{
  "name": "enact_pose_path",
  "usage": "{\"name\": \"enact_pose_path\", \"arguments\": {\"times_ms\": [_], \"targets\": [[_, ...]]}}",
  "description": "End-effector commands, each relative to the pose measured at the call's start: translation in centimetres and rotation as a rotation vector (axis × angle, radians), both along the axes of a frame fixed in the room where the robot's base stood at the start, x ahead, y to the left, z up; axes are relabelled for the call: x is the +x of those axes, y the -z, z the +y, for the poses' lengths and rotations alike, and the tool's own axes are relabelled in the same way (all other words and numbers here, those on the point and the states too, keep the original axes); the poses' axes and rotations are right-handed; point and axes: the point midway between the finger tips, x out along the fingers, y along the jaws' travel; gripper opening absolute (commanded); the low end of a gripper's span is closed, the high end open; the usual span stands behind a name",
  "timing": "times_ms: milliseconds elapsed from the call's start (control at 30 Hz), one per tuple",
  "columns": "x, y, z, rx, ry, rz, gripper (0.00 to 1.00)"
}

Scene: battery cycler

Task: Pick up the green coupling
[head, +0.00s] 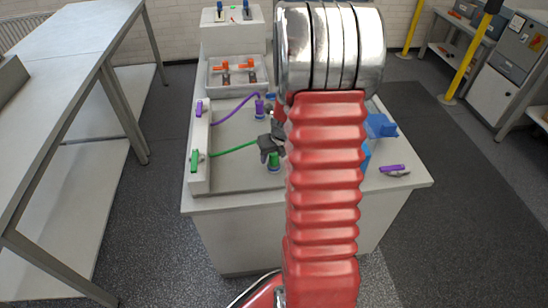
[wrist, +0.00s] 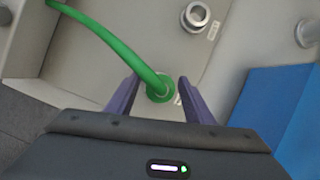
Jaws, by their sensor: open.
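The green coupling (head: 273,163) stands upright on the grey worktop of the bench, with a green hose (head: 232,149) running left from it. In the wrist view the green coupling (wrist: 160,91) sits between the two purple-grey fingers of my gripper (wrist: 158,84), with gaps on both sides. The fingers are open and hold nothing. In the head view my gripper (head: 270,146) is just above and around the coupling, and my arm hides much of the bench to its right.
A purple coupling (head: 259,109) with a purple hose stands behind. An empty metal ring socket (wrist: 197,16) lies ahead in the wrist view, and a blue block (wrist: 275,105) is to the right. A purple-handled part (head: 392,168) lies at the right.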

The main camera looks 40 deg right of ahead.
Motion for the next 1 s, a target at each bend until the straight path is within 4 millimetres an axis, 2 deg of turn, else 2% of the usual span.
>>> {"name": "enact_pose_path", "arguments": {"times_ms": [500,1000], "targets": [[0.01,-0.02,0.02,0.000,-0.001,0.000,0.47],[0.01,-0.02,0.03,0.000,-0.001,0.000,0.12]]}}
